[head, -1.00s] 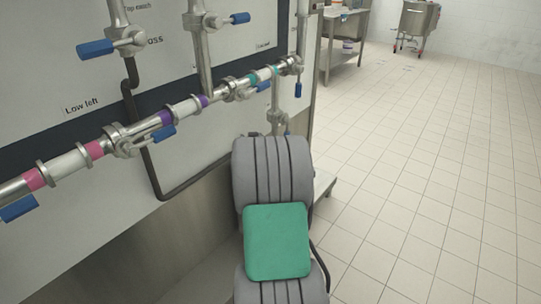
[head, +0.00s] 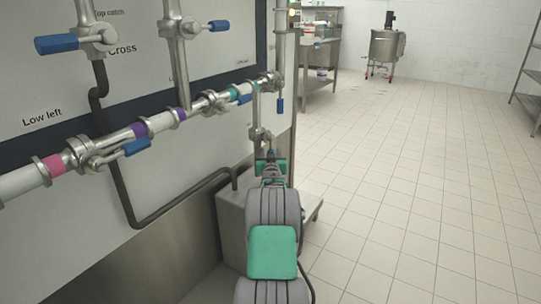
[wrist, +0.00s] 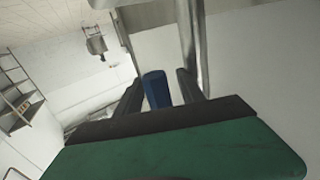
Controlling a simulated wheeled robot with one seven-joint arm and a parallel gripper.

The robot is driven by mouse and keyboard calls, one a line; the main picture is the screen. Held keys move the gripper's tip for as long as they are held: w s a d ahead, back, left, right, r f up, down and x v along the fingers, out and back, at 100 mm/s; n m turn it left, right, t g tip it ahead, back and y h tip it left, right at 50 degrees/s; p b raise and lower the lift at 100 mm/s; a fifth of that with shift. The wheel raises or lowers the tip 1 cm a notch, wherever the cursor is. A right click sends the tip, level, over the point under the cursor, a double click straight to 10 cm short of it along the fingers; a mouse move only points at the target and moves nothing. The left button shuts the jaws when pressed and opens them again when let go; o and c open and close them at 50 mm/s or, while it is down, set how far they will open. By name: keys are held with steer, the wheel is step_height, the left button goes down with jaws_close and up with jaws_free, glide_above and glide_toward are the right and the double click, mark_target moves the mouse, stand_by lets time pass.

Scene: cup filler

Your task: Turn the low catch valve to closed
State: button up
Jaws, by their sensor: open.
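A steel valve (head: 260,136) sits on the short vertical pipe at the far end of the pipe row, low down; I take it for the low catch valve, though no label on it is readable. My gripper (wrist: 159,84) reaches this valve in the head view, its fingers mostly hidden there by my own arm. In the wrist view the gripper is open, with a dark finger on each side of a blue handle (wrist: 156,92). The handle stands between the fingers with gaps visible beside it. Its joint with the valve is hard to make out.
Other blue-handled valves line the panel: a top one (head: 60,44), one by the "Low left" label (head: 135,147) and a hanging handle (head: 280,104). A bent dark hose (head: 150,220) runs below. The tiled floor (head: 420,190) at right is clear.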

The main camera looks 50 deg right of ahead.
steer(key=shift+c, duration=0.6)
jaws_close()
stand_by(0.7)
